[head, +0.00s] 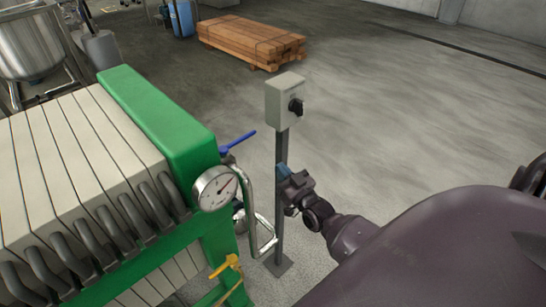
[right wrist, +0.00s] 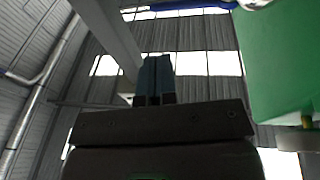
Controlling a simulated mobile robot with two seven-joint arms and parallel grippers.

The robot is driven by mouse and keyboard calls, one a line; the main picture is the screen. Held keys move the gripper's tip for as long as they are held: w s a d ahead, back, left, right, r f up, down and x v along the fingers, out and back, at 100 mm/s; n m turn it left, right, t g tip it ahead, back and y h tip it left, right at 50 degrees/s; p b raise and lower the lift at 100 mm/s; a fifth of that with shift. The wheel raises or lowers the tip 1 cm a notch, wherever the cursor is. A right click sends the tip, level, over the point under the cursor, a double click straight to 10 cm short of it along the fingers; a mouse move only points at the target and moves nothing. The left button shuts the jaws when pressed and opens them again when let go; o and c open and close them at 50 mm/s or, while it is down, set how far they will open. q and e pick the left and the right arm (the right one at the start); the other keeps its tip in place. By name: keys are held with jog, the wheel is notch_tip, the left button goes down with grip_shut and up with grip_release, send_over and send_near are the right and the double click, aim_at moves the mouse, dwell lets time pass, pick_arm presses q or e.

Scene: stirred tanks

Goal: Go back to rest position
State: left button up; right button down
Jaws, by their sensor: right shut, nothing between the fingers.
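My right gripper (head: 282,172) shows in the head view near the middle, just right of the grey post (head: 281,210) and below the switch box (head: 287,102). Its fingers are shut with nothing between them. In the right wrist view the shut blue-grey fingers (right wrist: 154,80) point up toward the roof. I cannot tell whether the fingertips touch the post. My left gripper is not in view.
A green-framed filter press (head: 165,125) with a pressure gauge (head: 214,187), a blue-handled valve (head: 238,141) and a yellow handle (head: 227,266) stands left of the post. Timber (head: 250,42) lies farther back. The floor to the right is clear.

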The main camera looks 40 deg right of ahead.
jog(key=shift+s+f, duration=0.1)
jog(key=shift+s, duration=0.3)
jog(key=shift+f, duration=0.1)
jog(key=s+a+f+n+g+y, duration=0.25)
jog(key=s+a+f+g, duration=0.2)
jog(key=a, duration=0.35)
jog(key=s+a+f+g, duration=0.2)
jog(key=s, duration=0.6)
jog(key=s+a+f+g+h, duration=0.1)
jog(key=s+a+f+g, duration=0.1)
jog(key=s, duration=0.6)
jog(key=shift+s+f+g, duration=0.25)
jog(key=shift+s+g, duration=0.05)
jog(key=shift+g, duration=0.05)
jog(key=shift+m, duration=0.25)
